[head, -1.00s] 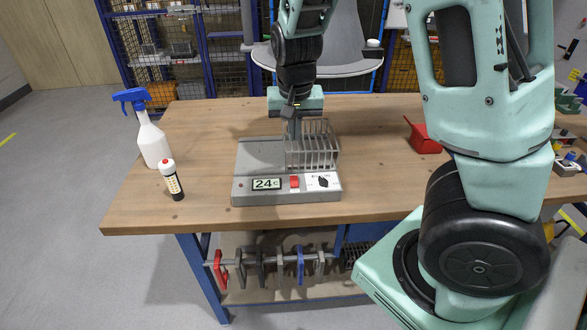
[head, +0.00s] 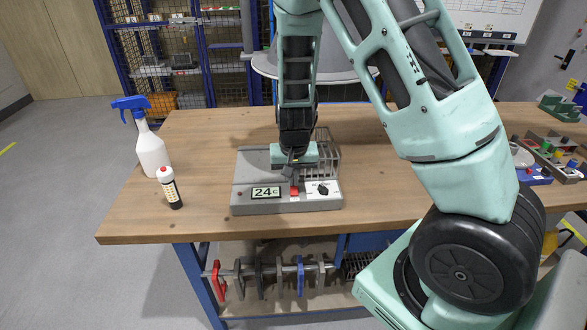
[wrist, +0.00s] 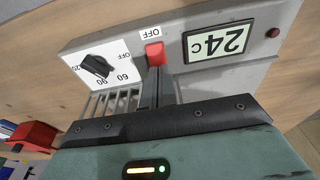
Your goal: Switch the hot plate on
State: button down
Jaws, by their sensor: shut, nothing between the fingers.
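The grey hot plate (head: 255,205) stands on the wooden bench, with a display reading 24 C (head: 266,192), a red switch (head: 294,191) and a black knob (head: 323,190) on its front panel. In the wrist view the red switch (wrist: 155,54) has a label reading OFF beside it, and the knob (wrist: 96,66) sits on a white dial. My gripper (head: 294,184) is shut and empty, pointing down at the switch. In the wrist view its fingertips (wrist: 155,70) are right at the switch's edge; I cannot tell whether they touch it.
A wire rack (head: 326,157) stands on the hot plate behind the panel, close to my gripper. A spray bottle (head: 150,150) and a small capped bottle (head: 169,188) stand to the left. Trays of parts (head: 555,155) lie at the right.

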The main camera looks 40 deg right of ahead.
jog(key=shift+f, duration=0.15)
jog(key=shift+w+f, duration=0.15)
jog(key=shift+f, duration=0.05)
dwell(0.3)
jog(key=shift+s+a+r, duration=0.15)
jog(key=shift+s+a, duration=0.25)
jog(key=shift+s, duration=0.3)
jog(key=shift+r+p, duration=0.15)
jog(key=shift+p, duration=0.25)
jog(key=shift+r+p, duration=0.3)
notch_tip(320, 180, up, 13)
jog(key=s+a+p, duration=0.1)
jog(key=s+p, duration=0.1)
jog(key=p, duration=0.1)
jog(key=shift+a, duration=0.15)
